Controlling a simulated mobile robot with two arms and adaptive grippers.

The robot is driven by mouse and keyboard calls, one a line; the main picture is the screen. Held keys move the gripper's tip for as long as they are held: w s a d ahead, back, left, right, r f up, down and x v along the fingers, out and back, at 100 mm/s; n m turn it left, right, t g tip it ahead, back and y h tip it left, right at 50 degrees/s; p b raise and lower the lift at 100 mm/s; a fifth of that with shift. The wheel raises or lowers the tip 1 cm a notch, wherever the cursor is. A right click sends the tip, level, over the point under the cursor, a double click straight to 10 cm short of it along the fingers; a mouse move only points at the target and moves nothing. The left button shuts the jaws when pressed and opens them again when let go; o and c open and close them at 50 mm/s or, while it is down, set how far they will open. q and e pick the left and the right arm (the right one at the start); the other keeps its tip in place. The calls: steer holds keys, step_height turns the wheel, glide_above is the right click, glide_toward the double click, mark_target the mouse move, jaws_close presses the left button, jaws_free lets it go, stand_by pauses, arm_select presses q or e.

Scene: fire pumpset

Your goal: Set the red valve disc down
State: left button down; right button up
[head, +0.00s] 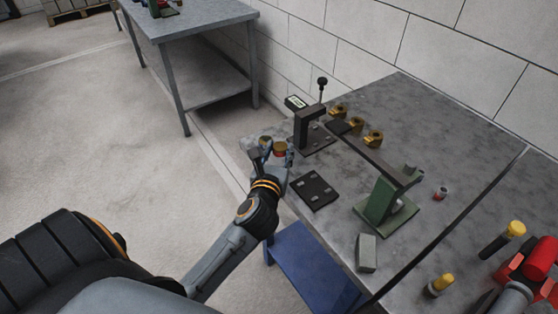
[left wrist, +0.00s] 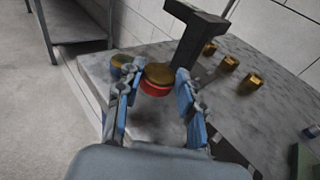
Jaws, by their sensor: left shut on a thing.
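The red valve disc, with a red rim and a brass-coloured top, shows in the head view (head: 281,151) and in the left wrist view (left wrist: 156,87). It is near the left edge of the workbench top (head: 445,135). My left gripper (head: 272,152) is shut on it, with one finger on each side in the left wrist view (left wrist: 157,95). I cannot tell whether the disc's underside touches the bench. My right gripper is not in view.
A dark clamp fixture (head: 302,128) stands just behind the disc. Three brass fittings (head: 356,125), a black plate (head: 316,190), a green stand (head: 382,200) and a grey block (head: 366,252) are on the bench. A small brass-topped part (left wrist: 121,62) is left of the disc.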

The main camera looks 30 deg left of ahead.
mark_target(279, 161)
arm_select(q)
steer(key=shift+w+f, duration=0.2)
steer(key=shift+w, duration=0.05)
step_height(279, 161, down, 2)
steer(key=shift+a+f+b, duration=0.1)
steer(key=shift+f+b, duration=0.15)
steer(key=shift+b, duration=0.05)
steer(key=shift+f, duration=0.35)
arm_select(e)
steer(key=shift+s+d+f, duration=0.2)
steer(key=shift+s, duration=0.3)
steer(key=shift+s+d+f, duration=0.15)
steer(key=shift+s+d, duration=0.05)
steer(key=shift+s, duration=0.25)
arm_select(q)
steer(key=shift+f, duration=0.1)
steer(key=c, duration=0.8)
jaws_free()
steer(key=shift+c, duration=0.2)
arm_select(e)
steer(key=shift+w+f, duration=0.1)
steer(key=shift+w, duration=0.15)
